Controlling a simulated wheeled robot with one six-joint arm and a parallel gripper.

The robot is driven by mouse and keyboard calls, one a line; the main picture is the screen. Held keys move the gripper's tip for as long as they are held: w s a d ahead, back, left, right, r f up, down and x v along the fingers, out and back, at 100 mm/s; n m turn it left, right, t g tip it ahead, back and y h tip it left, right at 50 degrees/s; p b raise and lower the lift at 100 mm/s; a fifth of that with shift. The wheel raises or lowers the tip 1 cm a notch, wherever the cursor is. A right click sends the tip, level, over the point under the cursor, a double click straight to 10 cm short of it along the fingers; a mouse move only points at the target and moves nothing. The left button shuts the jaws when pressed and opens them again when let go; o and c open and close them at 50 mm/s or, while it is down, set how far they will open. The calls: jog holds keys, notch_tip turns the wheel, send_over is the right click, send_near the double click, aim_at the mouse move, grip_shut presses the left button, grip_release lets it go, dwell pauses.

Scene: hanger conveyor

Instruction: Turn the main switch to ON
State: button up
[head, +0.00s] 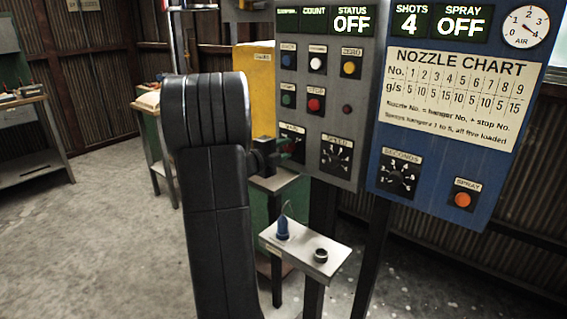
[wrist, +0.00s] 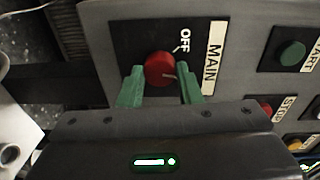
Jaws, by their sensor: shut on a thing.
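The main switch is a red round knob (wrist: 158,66) on a black plate beside the MAIN label (wrist: 214,66). In the wrist view, my gripper (wrist: 161,86) has its two green fingers shut on the knob, one on each side. OFF is printed above and right of the knob, with a short line by it. A pale mark on the knob appears to point toward the MAIN label, away from OFF. No ON label is visible. In the head view, my gripper (head: 288,150) reaches the MAIN plate (head: 292,132) and partly covers it. The STATUS display (head: 351,22) reads OFF.
Buttons sit close to the switch: a green START (wrist: 291,54) and a red STOP (head: 314,104). The SPEED dial (head: 337,155) is to its right. A small shelf (head: 318,262) with a blue nozzle (head: 282,228) and a dark ring (head: 321,255) stands below.

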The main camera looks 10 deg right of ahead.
jog(key=m+b, duration=0.4)
jog(key=shift+f, duration=0.3)
jog(key=shift+r+m+b, duration=0.15)
jog(key=shift+m+b, duration=1.15)
jog(key=shift+b, duration=0.15)
jog(key=o, duration=1)
jog(key=shift+c, duration=0.2)
jog(key=shift+r, duration=0.1)
jog(key=v, duration=1.3)
jog(key=shift+s+a, duration=0.15)
jog(key=shift+s, duration=0.35)
